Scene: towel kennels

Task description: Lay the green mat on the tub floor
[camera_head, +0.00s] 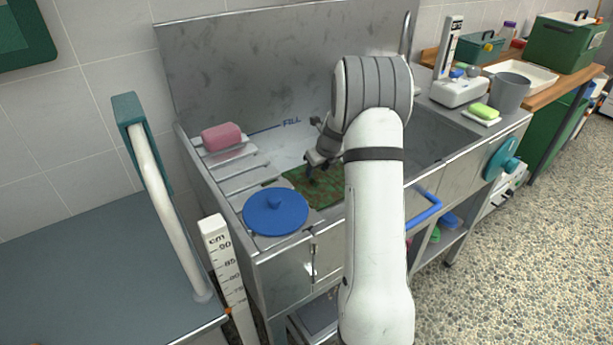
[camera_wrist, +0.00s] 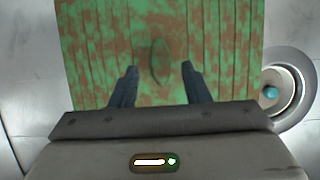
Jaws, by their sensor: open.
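The green mat (camera_head: 325,192), mottled with brown, lies inside the metal tub (camera_head: 295,145), in its lower left part as seen in the head view. In the wrist view the mat (camera_wrist: 160,30) shows flat and ribbed, with a small oval mark near its middle. My gripper (camera_head: 312,176) is down in the tub over the mat. In the wrist view its two fingers (camera_wrist: 159,85) are apart, with mat surface showing between them and nothing held. Whether the fingertips touch the mat I cannot tell. My arm hides the mat's right part in the head view.
A blue round lid (camera_head: 276,211) sits at the tub's front left. A pink sponge (camera_head: 221,136) rests on the slatted rack (camera_head: 235,170). A round drain fitting (camera_wrist: 285,90) is right of the mat. A grey cup (camera_head: 510,92) and green soap (camera_head: 485,111) stand right.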

